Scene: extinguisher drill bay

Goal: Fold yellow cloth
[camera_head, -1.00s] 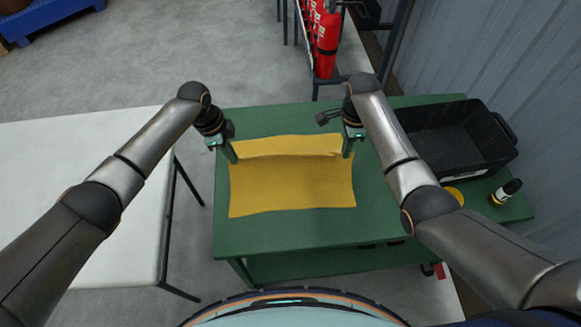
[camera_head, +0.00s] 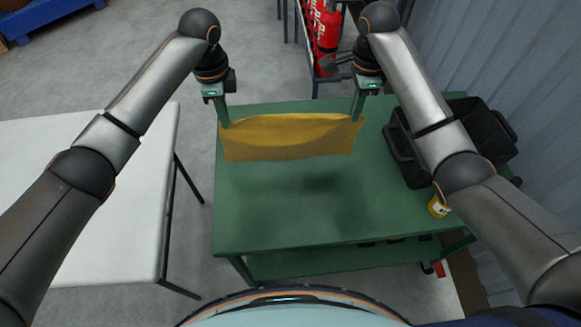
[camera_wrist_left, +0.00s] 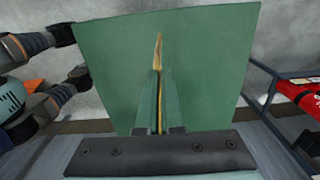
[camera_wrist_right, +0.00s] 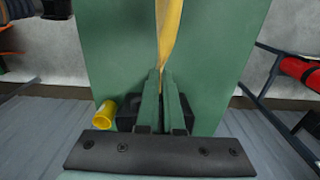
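The yellow cloth (camera_head: 290,140) hangs between my two grippers above the green table, in the head view. Its upper edge sags slightly and a shadow lies on the tabletop in front of it. My left gripper (camera_head: 224,122) is shut on its upper left corner; the left wrist view shows a thin strip of cloth (camera_wrist_left: 158,50) between the fingers (camera_wrist_left: 158,85). My right gripper (camera_head: 356,117) is shut on its upper right corner; the right wrist view shows the cloth (camera_wrist_right: 168,35) running out from the fingers (camera_wrist_right: 162,80).
The green table (camera_head: 290,215) is clear in front. A black bin (camera_head: 482,130) and a yellow canister (camera_head: 437,207) are at its right, partly behind my right arm. A white table (camera_head: 125,240) stands left across a gap. Red extinguishers (camera_head: 322,35) stand behind.

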